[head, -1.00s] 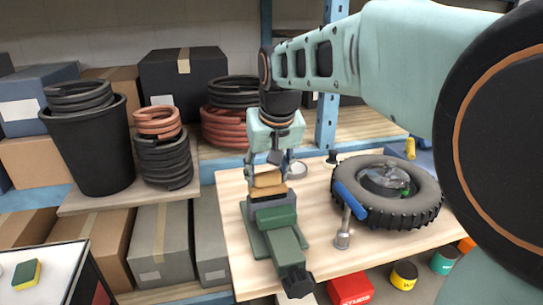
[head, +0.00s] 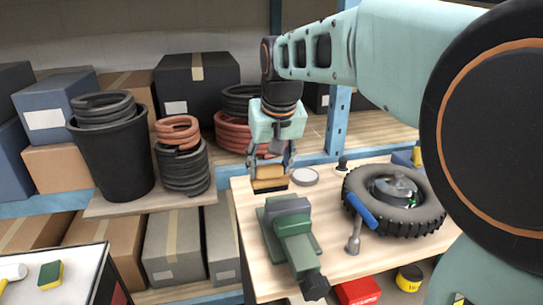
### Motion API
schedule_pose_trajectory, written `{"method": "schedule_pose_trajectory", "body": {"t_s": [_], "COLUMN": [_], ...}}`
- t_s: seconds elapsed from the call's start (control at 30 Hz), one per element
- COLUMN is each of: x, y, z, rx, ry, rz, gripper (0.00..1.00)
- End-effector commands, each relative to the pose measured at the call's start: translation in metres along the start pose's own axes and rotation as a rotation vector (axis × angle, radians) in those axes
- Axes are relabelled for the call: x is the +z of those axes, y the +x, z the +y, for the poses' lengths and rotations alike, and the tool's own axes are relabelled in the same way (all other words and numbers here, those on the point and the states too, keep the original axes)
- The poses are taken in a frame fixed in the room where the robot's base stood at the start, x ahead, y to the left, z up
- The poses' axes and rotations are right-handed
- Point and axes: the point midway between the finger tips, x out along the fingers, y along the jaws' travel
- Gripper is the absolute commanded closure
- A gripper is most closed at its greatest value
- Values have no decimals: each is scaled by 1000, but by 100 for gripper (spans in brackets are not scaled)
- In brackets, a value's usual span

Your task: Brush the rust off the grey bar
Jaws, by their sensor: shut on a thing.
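My gripper (head: 270,165) is shut on a wooden brush (head: 269,178) with dark bristles underneath. It holds the brush behind the green vise (head: 296,245), low over the far left part of the wooden worktop (head: 240,210). A dark grey piece (head: 289,207) shows at the top of the vise jaws. It may be the grey bar, but I cannot tell it from the jaws. Any rust on it is too small to make out. The brush looks apart from the vise. I cannot tell whether its bristles touch the worktop.
A tyre (head: 415,212) and a blue-handled tool (head: 360,210) lie right of the vise. A pale round lid (head: 304,177) is right of the brush. A black bucket (head: 112,165) and coiled hoses (head: 182,168) stand on the left shelf. Red (head: 358,291) and yellow (head: 409,279) containers sit below.

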Motion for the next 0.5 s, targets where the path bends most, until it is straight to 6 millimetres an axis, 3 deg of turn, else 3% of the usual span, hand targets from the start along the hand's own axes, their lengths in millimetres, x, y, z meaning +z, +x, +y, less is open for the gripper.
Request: {"method": "schedule_pose_trajectory", "body": {"t_s": [0.2, 0.5], "x": [-9, -10], "y": [-20, -20], "z": [1, 2], "rx": [0, 0], "ry": [0, 1], "rz": [1, 1], "gripper": [76, 76]}}
